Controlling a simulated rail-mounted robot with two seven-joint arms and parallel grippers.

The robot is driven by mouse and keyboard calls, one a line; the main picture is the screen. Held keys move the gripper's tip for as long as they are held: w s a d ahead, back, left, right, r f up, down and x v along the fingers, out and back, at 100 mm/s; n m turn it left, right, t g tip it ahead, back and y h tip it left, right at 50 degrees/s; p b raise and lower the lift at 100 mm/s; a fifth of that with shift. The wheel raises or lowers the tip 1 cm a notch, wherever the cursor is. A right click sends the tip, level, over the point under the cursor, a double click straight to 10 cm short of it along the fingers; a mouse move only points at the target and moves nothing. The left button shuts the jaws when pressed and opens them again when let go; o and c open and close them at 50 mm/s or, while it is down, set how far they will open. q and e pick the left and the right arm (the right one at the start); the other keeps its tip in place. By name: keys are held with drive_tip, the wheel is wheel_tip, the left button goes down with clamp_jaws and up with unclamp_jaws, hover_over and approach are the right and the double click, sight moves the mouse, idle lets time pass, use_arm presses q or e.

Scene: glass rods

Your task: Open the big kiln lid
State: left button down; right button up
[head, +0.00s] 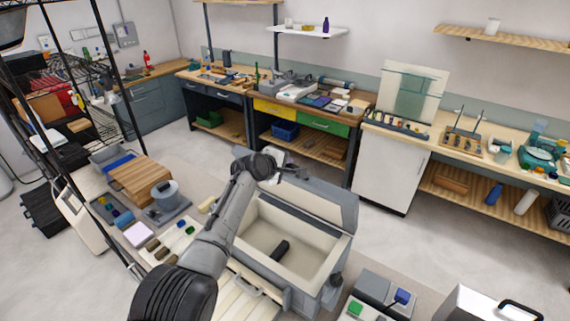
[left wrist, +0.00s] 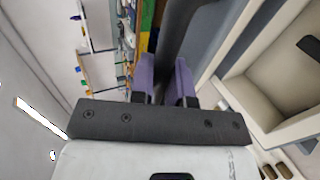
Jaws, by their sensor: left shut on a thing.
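The big kiln (head: 306,281) is a grey box with a cream lining. Its interior shows in the head view, with a dark object (head: 281,249) inside. Its grey lid (head: 325,194) stands raised along the back edge, so the kiln is open. My left gripper (head: 300,174) reaches over the kiln to the lid's upper edge. In the left wrist view its purple fingers (left wrist: 165,76) are shut on a dark bar (left wrist: 178,28), which looks like the lid handle. The exact contact is partly hidden. My right gripper is not in view.
A wooden block stack (head: 139,180) and a grey round device (head: 166,194) stand left of the kiln. A small device with green and blue buttons (head: 375,297) stands at right. Workbenches with drawers (head: 300,118) line the back wall, with open floor before them.

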use_arm(q)
drive_tip(key=c, duration=1.3)
unclamp_jaws()
drive_tip(key=shift+a+f, duration=0.2)
drive_tip(key=shift+f, duration=0.25)
drive_tip(key=shift+o, duration=1)
drive_tip(key=shift+r, duration=0.15)
drive_tip(key=shift+r, duration=0.2)
drive_tip(key=v, duration=1.3)
drive_tip(key=shift+s, duration=0.35)
drive_tip(key=shift+a+r, duration=0.1)
drive_tip(key=shift+r, duration=0.05)
